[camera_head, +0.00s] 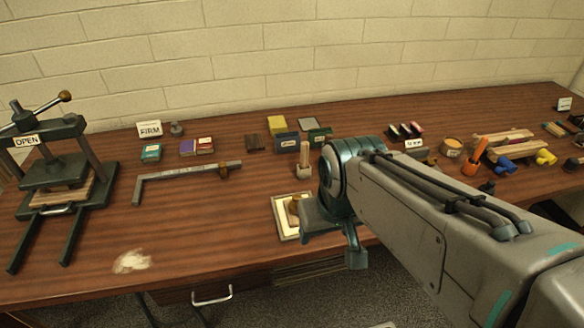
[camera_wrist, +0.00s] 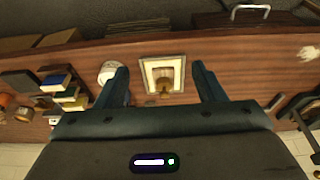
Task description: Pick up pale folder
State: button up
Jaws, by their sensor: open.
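I cannot clearly make out the pale folder. A cream-rimmed shallow tray or frame (camera_head: 279,218) lies near the table's front edge, with a brown, rounded thing (camera_head: 294,208) on it. In the wrist view the same tray (camera_wrist: 147,66) shows between my fingers, with the brown thing (camera_wrist: 163,88) at its lower part. If a pale flat piece lies in it, I cannot tell it apart. My gripper (camera_wrist: 160,72) is open and empty above the tray, its fingers on either side. In the head view my arm partly covers the tray's right side.
A dark press (camera_head: 54,170) stands at the left and an L-shaped metal bar (camera_head: 180,177) lies mid-left. Small boxes (camera_head: 287,141) sit behind the tray, beside an upright wooden-handled tool (camera_head: 304,160). A pale patch (camera_head: 131,261) lies front left. Several items crowd the right.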

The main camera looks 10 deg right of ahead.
aim_at(305, 145)
jog(key=z, duration=1.2)
jog(key=i, duration=0.35)
jog(key=u, duration=2.25)
